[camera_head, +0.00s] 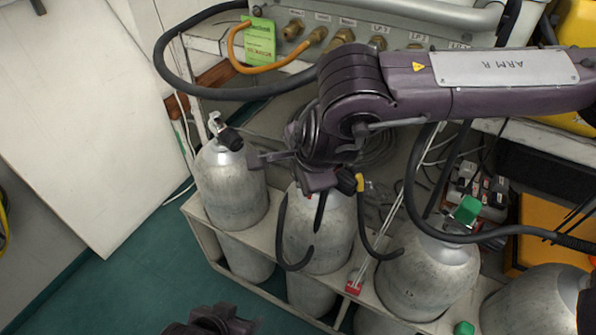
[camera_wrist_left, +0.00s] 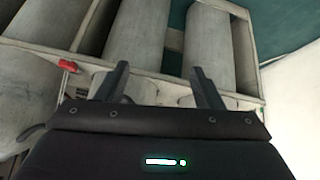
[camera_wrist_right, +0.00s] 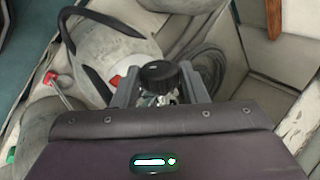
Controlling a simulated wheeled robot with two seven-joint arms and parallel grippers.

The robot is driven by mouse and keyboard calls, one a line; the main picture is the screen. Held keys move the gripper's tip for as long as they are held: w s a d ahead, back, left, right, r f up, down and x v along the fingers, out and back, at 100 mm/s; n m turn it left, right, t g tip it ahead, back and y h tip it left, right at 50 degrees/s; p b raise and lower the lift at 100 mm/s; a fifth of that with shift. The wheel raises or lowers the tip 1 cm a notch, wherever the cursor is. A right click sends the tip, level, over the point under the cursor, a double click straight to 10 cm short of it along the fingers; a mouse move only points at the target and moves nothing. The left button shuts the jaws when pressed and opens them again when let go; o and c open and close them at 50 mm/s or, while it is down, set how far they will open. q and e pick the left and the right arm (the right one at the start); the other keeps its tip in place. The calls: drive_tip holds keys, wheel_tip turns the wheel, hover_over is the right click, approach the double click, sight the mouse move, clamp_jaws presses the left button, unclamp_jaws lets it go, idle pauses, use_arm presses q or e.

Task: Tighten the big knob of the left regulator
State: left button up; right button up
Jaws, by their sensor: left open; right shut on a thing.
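My right gripper (camera_wrist_right: 158,88) has its two fingers closed around the sides of a round black knob (camera_wrist_right: 160,72) in the right wrist view. Shiny metal parts show beneath the knob; most of its regulator is hidden. In the head view, my right arm crosses above the middle cylinder (camera_head: 325,242) and covers much of the place gripped. My left gripper (camera_head: 215,320) is at the bottom edge, partly cut off, away from the cylinders. In the left wrist view, its fingers (camera_wrist_left: 160,88) are wide apart and empty.
The left cylinder (camera_head: 232,190) carries a valve with a black knob (camera_head: 230,138). More grey cylinders (camera_head: 425,280) stand in the rack to the right. Black hoses (camera_head: 205,95) loop around, and a panel with brass fittings (camera_head: 400,20) is at the back. Green floor (camera_head: 130,290) is clear at lower left.

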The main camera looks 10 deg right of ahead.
drive_tip(key=shift+t+b, duration=0.4)
drive_tip(key=shift+b, duration=0.2)
use_arm(q)
drive_tip(key=w+d+r+t+h, duration=0.2)
drive_tip(key=w+r+t, duration=0.3)
drive_tip(key=w+r, duration=0.3)
drive_tip(key=shift+w+r+t, duration=0.25)
drive_tip(key=shift+r+t, duration=0.15)
drive_tip(key=shift+r, duration=0.1)
use_arm(e)
drive_tip(key=o, duration=1)
use_arm(q)
drive_tip(key=s+a+f+g+y+p, duration=0.1)
drive_tip(key=s+a+f+g+y, duration=0.1)
drive_tip(key=s+f+g, duration=0.4)
wheel_tip(320, 180, down, 3)
drive_tip(key=s, duration=0.2)
drive_tip(key=shift+s+a+p, duration=0.15)
drive_tip(key=shift+s+p, duration=0.2)
drive_tip(key=shift+p, duration=0.05)
use_arm(e)
drive_tip(key=v, duration=0.7)
drive_tip(key=shift+s+d+r, duration=0.15)
drive_tip(key=shift+s+r, duration=0.1)
drive_tip(key=shift+r, duration=0.05)
